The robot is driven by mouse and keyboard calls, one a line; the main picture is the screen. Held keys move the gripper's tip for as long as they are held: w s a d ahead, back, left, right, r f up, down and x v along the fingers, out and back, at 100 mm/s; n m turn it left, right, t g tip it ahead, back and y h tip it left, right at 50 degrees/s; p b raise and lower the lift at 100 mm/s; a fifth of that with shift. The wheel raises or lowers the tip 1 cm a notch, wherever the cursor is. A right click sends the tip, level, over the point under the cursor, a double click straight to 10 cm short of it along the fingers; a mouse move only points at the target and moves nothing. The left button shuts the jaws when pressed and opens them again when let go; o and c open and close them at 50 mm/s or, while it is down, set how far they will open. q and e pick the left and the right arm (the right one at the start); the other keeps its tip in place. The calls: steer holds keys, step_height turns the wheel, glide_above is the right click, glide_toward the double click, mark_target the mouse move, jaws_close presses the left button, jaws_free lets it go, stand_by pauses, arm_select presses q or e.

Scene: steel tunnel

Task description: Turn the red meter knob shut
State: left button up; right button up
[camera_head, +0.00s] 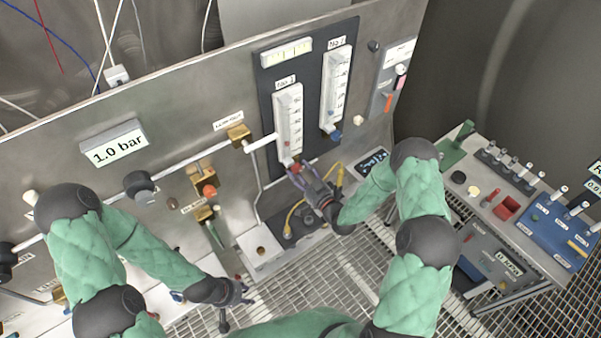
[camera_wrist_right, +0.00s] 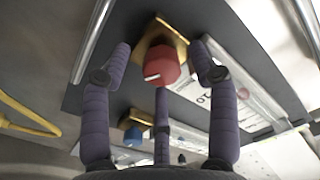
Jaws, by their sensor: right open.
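The red meter knob (camera_wrist_right: 161,66) has a white mark and sits on a brass fitting. In the head view the red knob (camera_head: 287,162) is at the foot of the meter labelled No.1 (camera_head: 288,118), partly hidden by my right gripper. My right gripper (camera_head: 297,172) is open in front of the knob. In the right wrist view its purple fingers stand on both sides of the knob, with visible gaps, and a third finger is below it. My left gripper (camera_head: 239,296) is low over the grating, its fingers spread and empty.
A blue knob (camera_head: 334,134) is under the second meter (camera_head: 336,88), close to the right. A yellow hose (camera_head: 291,215) hangs below my right gripper. A bench with switches (camera_head: 503,205) stands at the right. Pipes and valves line the steel panel at left.

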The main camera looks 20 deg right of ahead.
steer(key=c, duration=1.1)
steer(key=shift+f, duration=0.1)
